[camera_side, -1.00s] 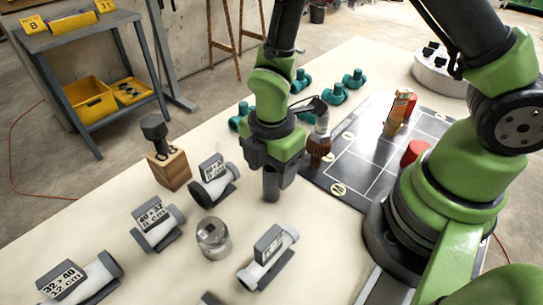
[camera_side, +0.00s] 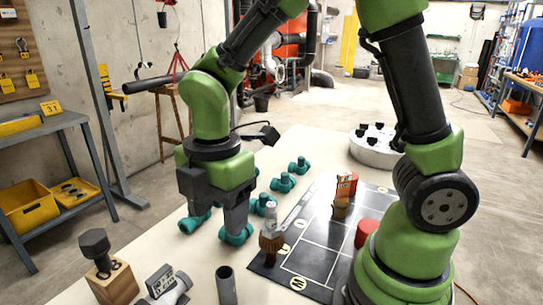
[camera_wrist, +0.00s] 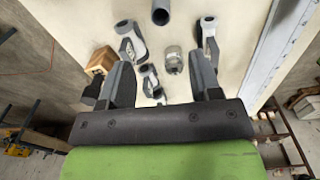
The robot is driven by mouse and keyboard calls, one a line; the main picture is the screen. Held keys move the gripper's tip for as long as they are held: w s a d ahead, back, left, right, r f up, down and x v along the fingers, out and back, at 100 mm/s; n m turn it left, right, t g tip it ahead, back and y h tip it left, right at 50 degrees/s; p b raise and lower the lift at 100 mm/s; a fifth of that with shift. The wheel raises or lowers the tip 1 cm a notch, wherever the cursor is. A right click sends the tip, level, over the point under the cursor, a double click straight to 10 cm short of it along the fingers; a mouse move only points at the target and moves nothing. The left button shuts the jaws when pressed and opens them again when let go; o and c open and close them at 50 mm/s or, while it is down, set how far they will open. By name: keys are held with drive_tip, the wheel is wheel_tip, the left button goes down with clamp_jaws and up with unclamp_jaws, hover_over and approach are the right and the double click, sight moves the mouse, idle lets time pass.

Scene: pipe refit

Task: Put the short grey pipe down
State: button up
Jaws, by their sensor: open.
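The short grey pipe (camera_side: 226,286) stands upright on the pale table in the side view, near the lower edge of the picture. Its open top end shows, and its foot is cut off by the frame. In the wrist view the pipe (camera_wrist: 161,13) shows at the top edge as a dark round opening. My gripper (camera_side: 216,218) is raised above the table, clear of the pipe. In the wrist view my gripper (camera_wrist: 161,78) has its two fingers wide apart with nothing between them.
Several teal fittings (camera_side: 282,183) lie behind the gripper. A wooden block with a dark knob (camera_side: 112,283) and a labelled grey fitting (camera_side: 165,286) are left of the pipe.

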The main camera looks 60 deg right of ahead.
drive_tip(key=s+d+r+m+t+y, duration=0.1)
drive_tip(key=s+d+r+m+t, duration=0.2)
drive_tip(key=m, duration=0.7)
drive_tip(key=s+d+r+m+t, duration=0.3)
drive_tip(key=s+r+m+t, duration=0.1)
drive_tip(key=s+r+m, duration=0.3)
wheel_tip(320, 180, up, 2)
drive_tip(key=m, duration=0.4)
drive_tip(key=shift+s+r+y, duration=0.2)
drive_tip(key=shift+s+y, duration=0.1)
drive_tip(key=shift+y, duration=0.1)
